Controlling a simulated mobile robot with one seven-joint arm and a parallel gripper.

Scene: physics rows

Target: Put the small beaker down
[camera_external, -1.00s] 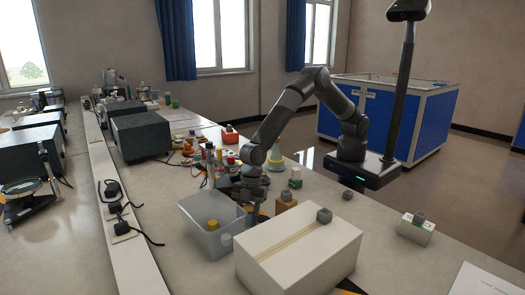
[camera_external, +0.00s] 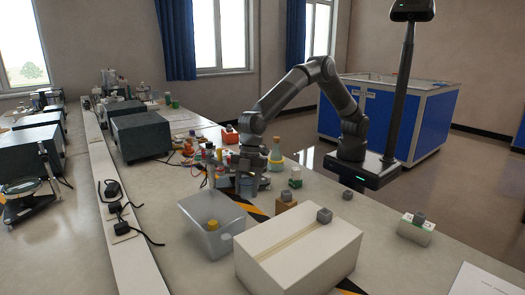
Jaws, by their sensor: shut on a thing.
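My gripper (camera_external: 248,192) points down low over the bench, just behind the clear bin. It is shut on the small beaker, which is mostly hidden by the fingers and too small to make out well. I cannot tell whether the beaker touches the bench.
The clear bin (camera_external: 190,213) holds a yellow-capped item (camera_external: 213,225). A large cardboard box (camera_external: 300,245) stands in front, with a small brown box (camera_external: 286,201) behind it.

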